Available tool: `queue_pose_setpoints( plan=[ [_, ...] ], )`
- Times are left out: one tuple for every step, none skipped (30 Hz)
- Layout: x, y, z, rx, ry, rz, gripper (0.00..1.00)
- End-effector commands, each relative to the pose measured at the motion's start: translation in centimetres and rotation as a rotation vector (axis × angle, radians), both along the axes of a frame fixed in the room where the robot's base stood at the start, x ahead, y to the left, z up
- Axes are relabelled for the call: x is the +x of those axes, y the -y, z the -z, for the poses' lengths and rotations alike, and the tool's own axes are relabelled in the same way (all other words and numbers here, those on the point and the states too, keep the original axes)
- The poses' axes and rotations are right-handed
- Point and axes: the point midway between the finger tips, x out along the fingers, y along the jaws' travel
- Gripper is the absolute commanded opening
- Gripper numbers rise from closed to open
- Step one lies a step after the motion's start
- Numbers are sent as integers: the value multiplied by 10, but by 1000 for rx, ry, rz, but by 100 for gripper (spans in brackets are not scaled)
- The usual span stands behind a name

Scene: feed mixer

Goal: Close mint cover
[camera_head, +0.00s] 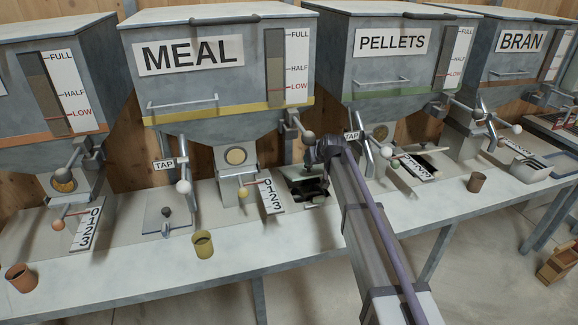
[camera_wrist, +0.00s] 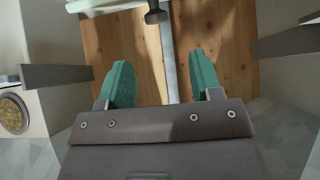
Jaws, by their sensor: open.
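My gripper (camera_wrist: 160,62) is open, its two teal finger pads apart with nothing between them. In the head view my arm's end is at the bench between the MEAL and PELLETS hoppers, and the fingers are hidden there. Close by is a dark open recess (camera_head: 308,188) in the bench, partly behind my arm, with pale edges around it. A pale, slightly greenish bar (camera_wrist: 105,5) shows at the top left of the wrist view, beside a dark knob (camera_wrist: 156,14). I cannot tell for sure which part is the mint cover.
The MEAL hopper (camera_head: 205,65) and PELLETS hopper (camera_head: 400,65) stand behind the bench, with taps and levers sticking out. A number plate (camera_head: 271,196) lies left of the recess. A yellow cup (camera_head: 203,245) and a brown cup (camera_head: 476,182) stand on the bench.

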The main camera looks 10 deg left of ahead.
Motion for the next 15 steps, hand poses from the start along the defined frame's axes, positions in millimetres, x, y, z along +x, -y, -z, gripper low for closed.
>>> queue_pose_setpoints(
  plan=[
    [2, -1, 3, 0, 0, 0, 59],
    [3, -2, 5, 0, 1, 0, 59],
    [6, -3, 9, 0, 1, -1, 59],
    [8, -4, 12, 0, 1, -1, 59],
    [11, -6, 16, 0, 1, -1, 59],
    [16, -8, 23, 0, 1, -1, 59],
    [20, -10, 28, 0, 1, -1, 59],
    [24, -13, 33, 0, 1, -2, 59],
    [30, -16, 41, 0, 1, -2, 59],
    [35, -18, 46, 0, 1, -2, 59],
    [40, -21, 52, 0, 1, -2, 59],
    [46, -24, 59, 0, 1, -2, 59],
    [51, -26, 64, 0, 1, -2, 59],
    [55, -28, 68, 0, 1, -1, 59],
    [60, -31, 73, 0, 1, -1, 59]
  ],
)
